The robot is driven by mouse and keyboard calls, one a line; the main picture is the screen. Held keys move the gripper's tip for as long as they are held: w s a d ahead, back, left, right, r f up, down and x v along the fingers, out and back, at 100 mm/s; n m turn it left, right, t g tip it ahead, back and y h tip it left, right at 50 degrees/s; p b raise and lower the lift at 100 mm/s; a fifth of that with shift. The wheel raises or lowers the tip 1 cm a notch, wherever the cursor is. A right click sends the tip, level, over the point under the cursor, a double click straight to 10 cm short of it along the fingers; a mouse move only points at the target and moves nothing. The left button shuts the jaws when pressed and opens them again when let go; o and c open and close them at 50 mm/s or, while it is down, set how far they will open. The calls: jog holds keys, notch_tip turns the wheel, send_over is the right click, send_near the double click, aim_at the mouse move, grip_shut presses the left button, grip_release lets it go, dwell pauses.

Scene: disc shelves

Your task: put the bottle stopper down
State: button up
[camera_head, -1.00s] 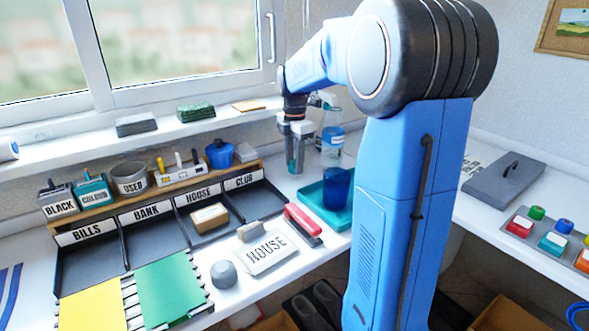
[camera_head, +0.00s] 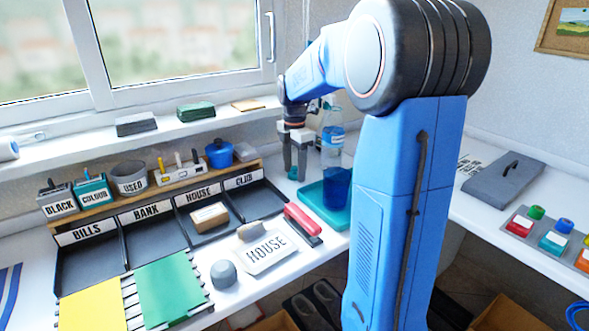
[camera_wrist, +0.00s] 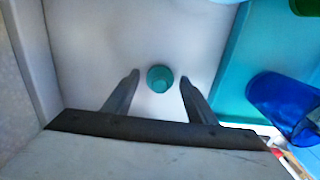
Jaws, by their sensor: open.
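The teal bottle stopper (camera_head: 292,174) is on the white counter, left of the teal tray (camera_head: 312,192). In the wrist view the stopper (camera_wrist: 160,78) shows as a small round teal piece between the fingertips, with a gap on each side. My gripper (camera_head: 295,172) is open and points down around the stopper; it also shows in the wrist view (camera_wrist: 159,79). One finger partly covers the stopper in the head view.
A blue cup (camera_head: 336,187) stands on the teal tray. A red stapler-like object (camera_head: 302,222) lies in front. Black sorting trays (camera_head: 150,238) and a wooden shelf of pots (camera_head: 162,188) fill the left. Some white counter around the stopper is bare.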

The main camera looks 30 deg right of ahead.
aim_at(295, 167)
notch_tip(295, 167, up, 12)
dwell(0.6)
jog(key=shift+r, duration=0.1)
